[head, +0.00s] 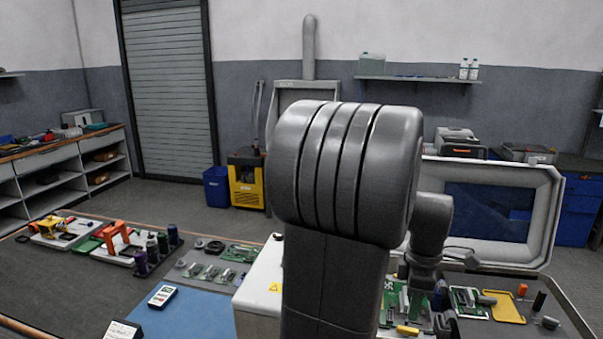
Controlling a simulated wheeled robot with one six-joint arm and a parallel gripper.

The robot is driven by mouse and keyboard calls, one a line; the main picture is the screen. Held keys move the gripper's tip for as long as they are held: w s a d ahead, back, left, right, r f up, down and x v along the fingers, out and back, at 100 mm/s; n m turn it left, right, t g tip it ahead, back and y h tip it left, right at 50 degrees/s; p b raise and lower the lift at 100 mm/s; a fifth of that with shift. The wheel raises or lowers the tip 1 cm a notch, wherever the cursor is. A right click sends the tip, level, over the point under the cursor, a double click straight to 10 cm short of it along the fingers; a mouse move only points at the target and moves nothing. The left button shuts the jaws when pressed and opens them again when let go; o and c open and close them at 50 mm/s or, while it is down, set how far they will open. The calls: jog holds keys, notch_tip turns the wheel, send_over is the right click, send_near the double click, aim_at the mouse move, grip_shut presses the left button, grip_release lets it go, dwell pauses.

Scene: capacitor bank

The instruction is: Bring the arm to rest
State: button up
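My arm fills the middle of the head view, with a large grey rounded joint (345,170) on a thick upright link. A smaller grey link (430,225) of mine shows behind it on the right and runs down toward the bench. The dark end of the arm, where my gripper (441,298) is, sits low over the green boards at the right. Its fingers are too small and too covered to make out, so I cannot tell whether it is open or holds anything.
A white box with a yellow warning label (275,288) stands left of my arm, partly hidden. A framed open lid (490,212) rises at the right. Orange-handled fixtures (117,237), spools (152,248) and a meter (163,296) lie left. The blue mat (195,318) has bare room.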

aim_at(408, 328)
notch_tip(408, 328, up, 7)
notch_tip(408, 328, down, 13)
jog(key=shift+f, duration=0.35)
jog(key=m, duration=0.5)
jog(key=shift+m+p, duration=0.3)
jog(key=shift+m, duration=0.1)
jog(key=m, duration=0.4)
jog(key=shift+r, duration=0.1)
